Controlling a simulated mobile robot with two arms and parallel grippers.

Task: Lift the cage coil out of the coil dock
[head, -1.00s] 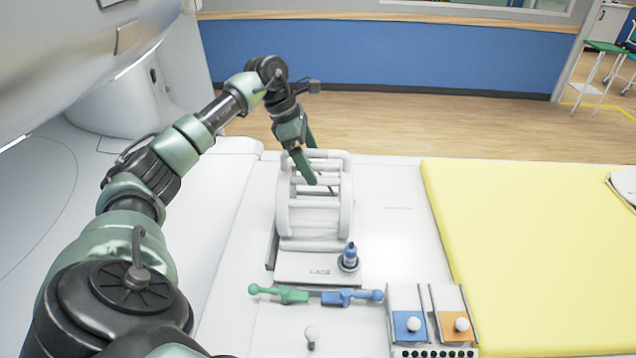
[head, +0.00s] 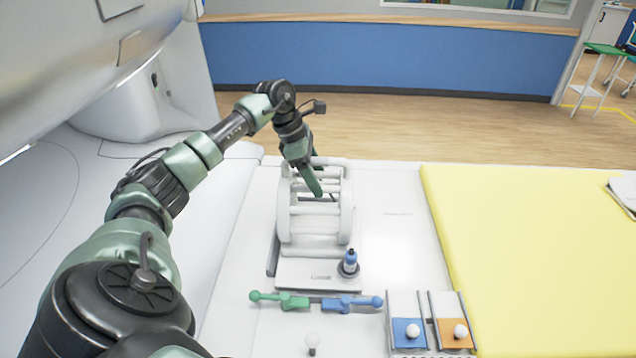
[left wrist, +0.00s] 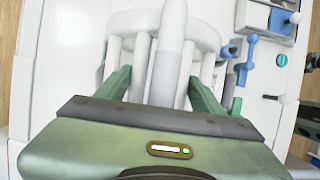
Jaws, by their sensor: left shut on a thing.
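The white cage coil (head: 345,215), two end rings joined by bars, sits upright on the coil dock (head: 305,271), a pale base plate with a dark edge. My left gripper (head: 317,190) reaches down into the top of the coil from behind and is shut on it. In the left wrist view the green fingers (left wrist: 160,92) stand on either side of the white bars of the coil (left wrist: 168,50). The exact contact is hidden there by the bars. I cannot see any gap between coil and dock. My right gripper is not in view.
A blue-topped plug (head: 350,262) stands at the dock's front right corner. Green (head: 280,300) and blue (head: 350,302) handles lie in front. A yellow pad (head: 530,250) lies right.

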